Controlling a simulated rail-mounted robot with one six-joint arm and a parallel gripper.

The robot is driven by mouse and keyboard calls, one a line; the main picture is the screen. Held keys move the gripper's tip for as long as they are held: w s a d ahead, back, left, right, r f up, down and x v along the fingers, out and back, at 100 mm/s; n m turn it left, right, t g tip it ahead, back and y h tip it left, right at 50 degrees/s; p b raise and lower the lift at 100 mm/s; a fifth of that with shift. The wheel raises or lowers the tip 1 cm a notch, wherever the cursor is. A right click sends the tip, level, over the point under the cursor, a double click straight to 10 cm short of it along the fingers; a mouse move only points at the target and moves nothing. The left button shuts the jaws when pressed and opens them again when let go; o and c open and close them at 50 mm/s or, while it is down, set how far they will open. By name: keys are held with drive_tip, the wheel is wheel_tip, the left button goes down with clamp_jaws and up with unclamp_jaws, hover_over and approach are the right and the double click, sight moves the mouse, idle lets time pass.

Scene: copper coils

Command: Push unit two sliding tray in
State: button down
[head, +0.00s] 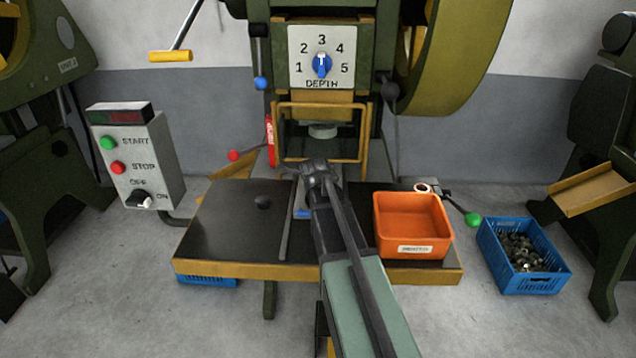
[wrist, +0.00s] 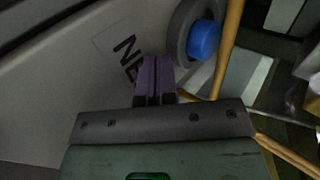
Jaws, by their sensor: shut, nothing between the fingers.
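The press (head: 322,100) with the DEPTH dial stands in the middle of the head view. A narrow grey slide piece with a blue part (head: 303,213) shows beside my arm on its dark table; I take it for the sliding tray, mostly hidden by my arm. My gripper (head: 318,172) is over the table in front of the press opening, its fingertips not clear there. In the wrist view my gripper's purple fingers (wrist: 153,62) are shut together and empty, before a grey surface (wrist: 60,75) lettered "NE". A blue knob (wrist: 204,40) in a grey ring is just right of them. Contact cannot be told.
A yellow guard frame (head: 365,135) surrounds the press opening. An orange bin (head: 410,225) stands on the table (head: 225,225) right of my arm. A control box (head: 140,160) is at left. A blue crate (head: 515,255) of metal parts sits on the floor at right.

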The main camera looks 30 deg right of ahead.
drive_tip(key=w+d, duration=0.1)
drive_tip(key=w, duration=0.1)
drive_tip(key=w+d, duration=0.1)
drive_tip(key=shift+w+d, duration=0.3)
drive_tip(key=shift+w, duration=0.1)
